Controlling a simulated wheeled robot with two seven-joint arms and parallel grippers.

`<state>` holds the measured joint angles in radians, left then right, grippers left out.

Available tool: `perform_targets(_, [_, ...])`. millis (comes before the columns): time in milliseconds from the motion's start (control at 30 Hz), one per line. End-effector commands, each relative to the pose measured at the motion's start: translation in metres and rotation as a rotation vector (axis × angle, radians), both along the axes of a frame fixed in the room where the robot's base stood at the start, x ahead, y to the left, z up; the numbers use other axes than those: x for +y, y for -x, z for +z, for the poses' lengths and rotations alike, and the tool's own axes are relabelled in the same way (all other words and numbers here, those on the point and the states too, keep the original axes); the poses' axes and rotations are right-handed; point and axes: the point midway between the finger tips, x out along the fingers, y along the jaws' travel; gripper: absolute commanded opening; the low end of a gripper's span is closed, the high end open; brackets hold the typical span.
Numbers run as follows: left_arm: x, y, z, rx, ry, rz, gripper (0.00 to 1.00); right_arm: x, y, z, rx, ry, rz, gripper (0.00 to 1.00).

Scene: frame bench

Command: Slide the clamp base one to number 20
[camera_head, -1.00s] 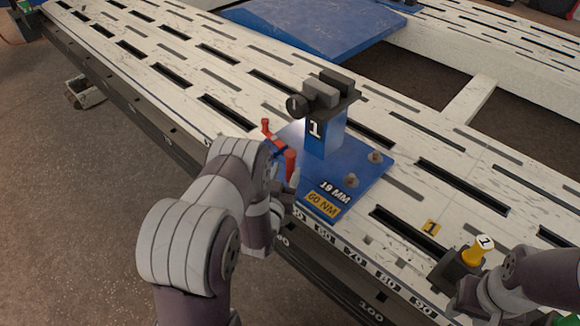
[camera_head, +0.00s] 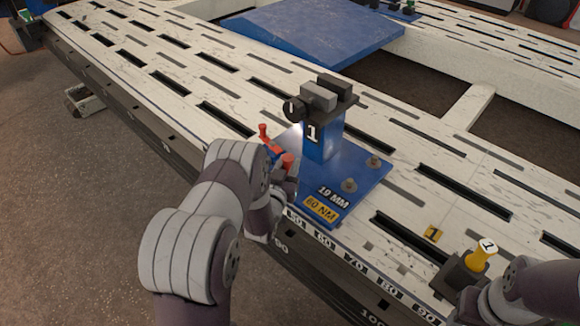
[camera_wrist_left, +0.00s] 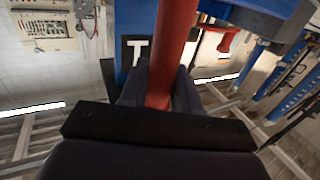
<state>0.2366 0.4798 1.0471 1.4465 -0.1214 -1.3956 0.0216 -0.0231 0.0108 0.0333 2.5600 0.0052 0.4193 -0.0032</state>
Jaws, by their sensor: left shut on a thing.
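Clamp base one (camera_head: 345,178) is a blue plate with an upright post (camera_head: 322,140) marked 1 and dark jaws on top. It sits on the white slotted bench, its front edge by the number scale (camera_head: 345,248). Its plate reads 19 MM and 60 NM. My left gripper (camera_head: 284,172) is shut on the red handle (camera_head: 264,132) at the plate's left side. In the left wrist view the red handle (camera_wrist_left: 172,50) runs between the fingers. The number 20 is not readable; my left arm covers part of the scale. My right gripper (camera_head: 480,300) is at the lower right, its fingers unclear.
A dark holder (camera_head: 458,275) with a yellow piece (camera_head: 478,257) marked 1 stands at the bench's right, near my right arm. The bench (camera_head: 150,60) is clear up-left of the clamp. A blue ramp (camera_head: 320,30) lies beyond.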

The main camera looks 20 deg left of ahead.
Motion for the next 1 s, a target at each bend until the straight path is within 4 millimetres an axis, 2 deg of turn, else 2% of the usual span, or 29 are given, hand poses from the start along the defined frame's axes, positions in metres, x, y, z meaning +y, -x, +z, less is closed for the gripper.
perform_targets(33, [0.020,-0.005,0.003,-0.012,-0.003,0.027,0.00,0.000,0.000,-0.002,0.000,0.000,0.000,0.43])
perform_targets(100, [0.039,-0.011,0.003,-0.014,-0.003,0.030,0.00,0.000,0.000,-0.005,0.000,0.000,0.000,0.43])
perform_targets(300, [0.078,-0.025,0.004,-0.014,-0.004,0.026,0.00,0.000,0.000,-0.010,0.000,0.000,0.000,0.43])
perform_targets(467, [0.088,-0.029,0.003,-0.010,-0.002,0.022,0.00,0.000,0.000,-0.011,0.000,0.000,0.000,0.43])
perform_targets(733, [0.088,-0.028,0.003,-0.007,-0.001,0.021,0.00,0.000,0.000,-0.010,0.000,0.000,0.000,0.43])
perform_targets(767, [0.088,-0.028,0.003,-0.007,-0.001,0.021,0.42,0.000,0.000,-0.010,0.000,0.000,0.000,0.43])
perform_targets(800, [0.088,-0.028,0.003,-0.007,-0.001,0.021,0.51,0.000,0.000,-0.010,0.000,0.000,0.000,0.43])
perform_targets(1000, [0.087,-0.029,0.003,-0.008,-0.002,0.019,0.51,0.000,0.000,-0.010,0.000,0.000,0.000,0.43])
